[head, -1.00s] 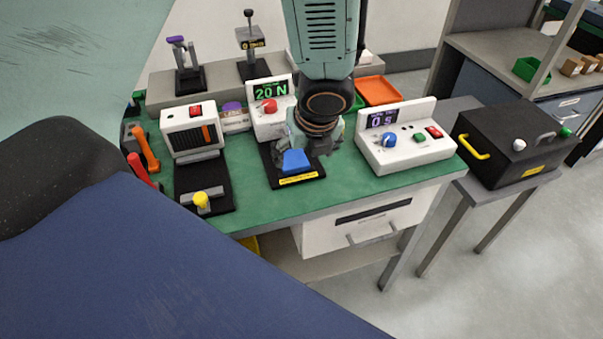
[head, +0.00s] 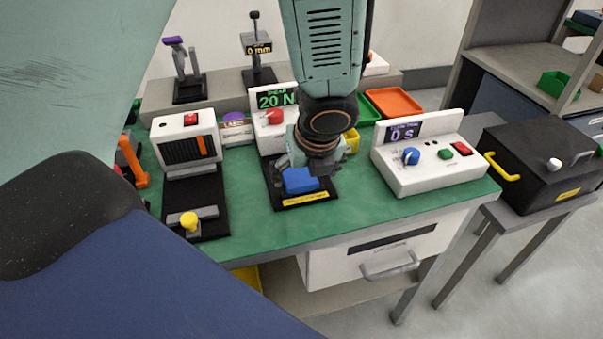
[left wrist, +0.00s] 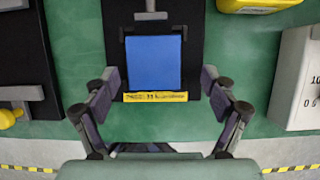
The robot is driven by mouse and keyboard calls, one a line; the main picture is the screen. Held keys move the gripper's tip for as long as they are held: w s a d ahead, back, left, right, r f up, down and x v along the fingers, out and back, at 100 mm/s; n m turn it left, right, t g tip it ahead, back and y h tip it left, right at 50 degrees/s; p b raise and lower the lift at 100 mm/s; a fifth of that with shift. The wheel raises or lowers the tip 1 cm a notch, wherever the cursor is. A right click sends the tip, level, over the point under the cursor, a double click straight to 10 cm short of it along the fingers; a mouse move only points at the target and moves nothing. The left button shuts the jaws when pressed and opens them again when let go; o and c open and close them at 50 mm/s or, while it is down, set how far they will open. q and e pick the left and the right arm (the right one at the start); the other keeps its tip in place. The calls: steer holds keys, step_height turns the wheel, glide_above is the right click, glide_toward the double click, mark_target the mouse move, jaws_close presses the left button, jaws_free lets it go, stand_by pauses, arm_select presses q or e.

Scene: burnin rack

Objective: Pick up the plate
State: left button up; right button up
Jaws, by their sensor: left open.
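The plate appears to be the flat blue square piece (left wrist: 153,62) on the black base of the tester reading 20 N. It also shows in the head view (head: 301,181), partly hidden by my gripper. My left gripper (head: 308,168) hangs down over the tester base. In the left wrist view its two open fingers (left wrist: 159,80) stand to the left and right of the blue plate's near end, with gaps on both sides. Nothing is between them in their grip. A yellow label strip (left wrist: 155,97) lies along the base's near edge. My right gripper is not in view.
A tester with a yellow knob (head: 190,221) stands left of the plate. A white timer box (head: 424,158) stands to the right. Orange (head: 393,103) and green trays are behind. A black box with a yellow handle (head: 545,170) sits beyond the right end. Green tabletop in front is clear.

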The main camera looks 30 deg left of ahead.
arm_select(q)
steer(key=shift+a+f, duration=0.35)
steer(key=shift+a, duration=0.5)
steer(key=shift+c, duration=0.2)
steer(key=shift+d+r, duration=0.15)
steer(key=shift+d, duration=0.45)
steer(key=c, duration=0.4)
steer(key=shift+s+a, duration=0.1)
steer(key=shift+a, duration=0.35)
steer(key=c, duration=0.5)
steer(key=shift+d, duration=0.25)
steer(key=shift+c, duration=1.4)
